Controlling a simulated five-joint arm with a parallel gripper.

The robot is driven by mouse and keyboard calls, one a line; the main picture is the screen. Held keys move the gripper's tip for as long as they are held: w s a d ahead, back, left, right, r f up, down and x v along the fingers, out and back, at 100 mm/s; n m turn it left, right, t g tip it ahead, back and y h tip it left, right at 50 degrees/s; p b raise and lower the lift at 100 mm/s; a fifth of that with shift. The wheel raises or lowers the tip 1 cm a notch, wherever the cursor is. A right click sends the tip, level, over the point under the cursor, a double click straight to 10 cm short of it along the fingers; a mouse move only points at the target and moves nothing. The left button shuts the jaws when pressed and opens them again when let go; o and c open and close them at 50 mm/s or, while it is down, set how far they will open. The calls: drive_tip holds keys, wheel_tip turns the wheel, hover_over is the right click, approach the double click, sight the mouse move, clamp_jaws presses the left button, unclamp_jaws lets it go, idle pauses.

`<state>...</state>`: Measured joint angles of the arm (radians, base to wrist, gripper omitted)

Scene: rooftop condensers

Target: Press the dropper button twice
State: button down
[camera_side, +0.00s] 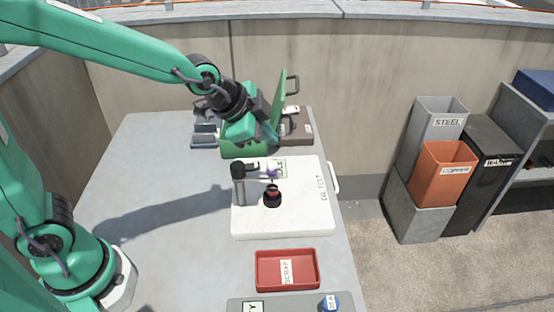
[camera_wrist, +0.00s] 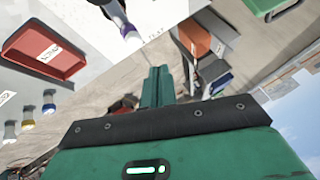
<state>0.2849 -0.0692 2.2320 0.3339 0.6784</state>
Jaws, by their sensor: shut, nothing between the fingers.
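A dark stand (camera_side: 239,185) rises from a white board (camera_side: 305,215) marked with lettering. Its short arm reaches right and holds a small dropper with a purple part (camera_side: 271,174) above a dark round pot (camera_side: 272,198). In the wrist view a pale dropper-like piece with a purple band (camera_wrist: 128,29) shows at the top, partly cut off. I cannot make out the button itself. My gripper (camera_side: 273,137) is above and behind the dropper in the side view, apart from it. Its green fingers (camera_wrist: 157,84) are together and empty in the wrist view.
A red scrap tray (camera_side: 262,269) lies in front, beside a grey tray (camera_side: 275,304) with a blue-capped bottle (camera_side: 329,302). The left of the table is clear. Bins (camera_side: 443,172) stand right.

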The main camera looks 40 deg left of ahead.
sight(268, 163)
drive_tip(key=shift+r, duration=0.75)
drive_tip(key=shift+r, duration=0.1)
idle(2.0)
wheel_tip(268, 163, up, 4)
drive_tip(key=shift+s+d+f, duration=0.1)
drive_tip(key=shift+d+f, duration=0.05)
drive_tip(key=shift+f, duration=0.1)
idle(0.4)
drive_tip(key=shift+f, duration=4.35)
drive_tip(key=shift+f, duration=0.55)
